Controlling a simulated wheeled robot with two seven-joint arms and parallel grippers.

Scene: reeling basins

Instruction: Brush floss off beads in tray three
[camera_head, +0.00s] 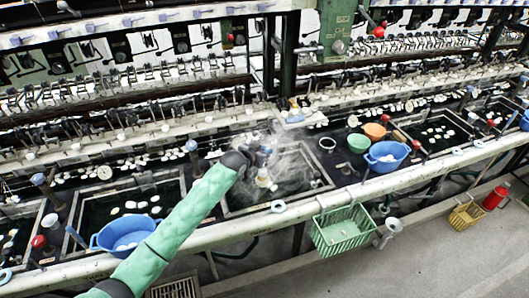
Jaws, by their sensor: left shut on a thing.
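My left gripper (260,156) is over the middle basin (226,208), its arm reaching in from the lower left in a green sleeve. It is shut on a small tool, which looks like a brush (263,179) with a pale head pointing down toward the water. Whitish steam blurs this basin, so I cannot tell whether the brush touches the water or any floss. A few small pale shapes near the brush are too blurred to identify. White oval pieces (131,205) float in the dark basin to the left. My right gripper is not in view.
Blue bowls stand left (126,233) and right (387,156) of the steaming basin. A green bowl (358,143) and an orange bowl (375,131) are at right. A green wire basket (343,233) hangs on the front rail. Reeling machinery with rods and hooks lines the back.

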